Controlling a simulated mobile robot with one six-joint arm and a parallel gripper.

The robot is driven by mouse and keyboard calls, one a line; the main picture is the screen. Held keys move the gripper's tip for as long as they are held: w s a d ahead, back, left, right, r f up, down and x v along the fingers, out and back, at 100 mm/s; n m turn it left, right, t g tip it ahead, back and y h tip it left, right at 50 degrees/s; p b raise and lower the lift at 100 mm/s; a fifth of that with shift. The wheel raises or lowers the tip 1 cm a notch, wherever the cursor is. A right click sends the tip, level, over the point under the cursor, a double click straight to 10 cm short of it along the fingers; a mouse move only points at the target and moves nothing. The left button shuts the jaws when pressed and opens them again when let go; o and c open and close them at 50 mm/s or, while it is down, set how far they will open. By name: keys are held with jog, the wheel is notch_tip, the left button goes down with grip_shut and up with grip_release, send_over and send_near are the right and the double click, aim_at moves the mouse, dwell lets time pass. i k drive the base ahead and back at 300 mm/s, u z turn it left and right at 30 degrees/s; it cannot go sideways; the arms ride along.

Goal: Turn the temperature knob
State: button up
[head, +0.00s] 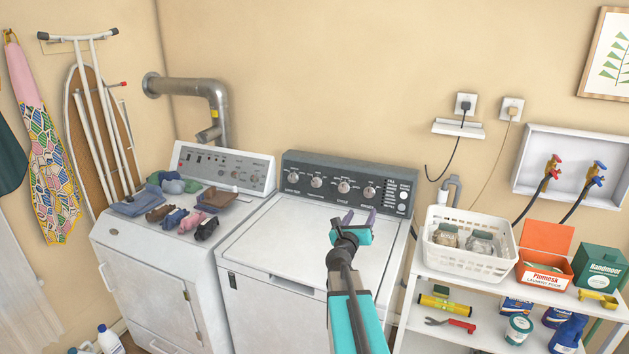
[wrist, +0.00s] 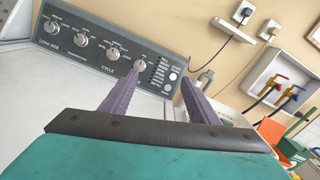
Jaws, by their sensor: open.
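The washer's dark control panel (head: 330,172) carries a row of silver knobs and also fills the upper left of the wrist view (wrist: 70,20). The labels "LOAD SIZE" and "CYCLE" can be read; I cannot read a temperature label. The second knob from the left (head: 316,181) shows in the wrist view too (wrist: 81,40). The rightmost knob (head: 369,192) appears just beyond the left fingertip in the wrist view (wrist: 140,63). My gripper (head: 359,217) is open and empty, in front of the panel's right part, above the washer lid. Its purple fingers (wrist: 160,80) touch no knob that I can see.
A dryer (head: 150,265) with folded clothes and socks on top stands left of the washer. Right of it, a white shelf (head: 480,283) holds a basket (head: 475,262) and laundry boxes. Outlets, cords and a recessed tap box (head: 570,160) are on the wall. The washer lid (head: 300,235) is clear.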

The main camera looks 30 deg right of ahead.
aim_at(316, 182)
jog(key=u, duration=0.05)
jog(key=i, duration=1.25)
jog(key=u, duration=0.05)
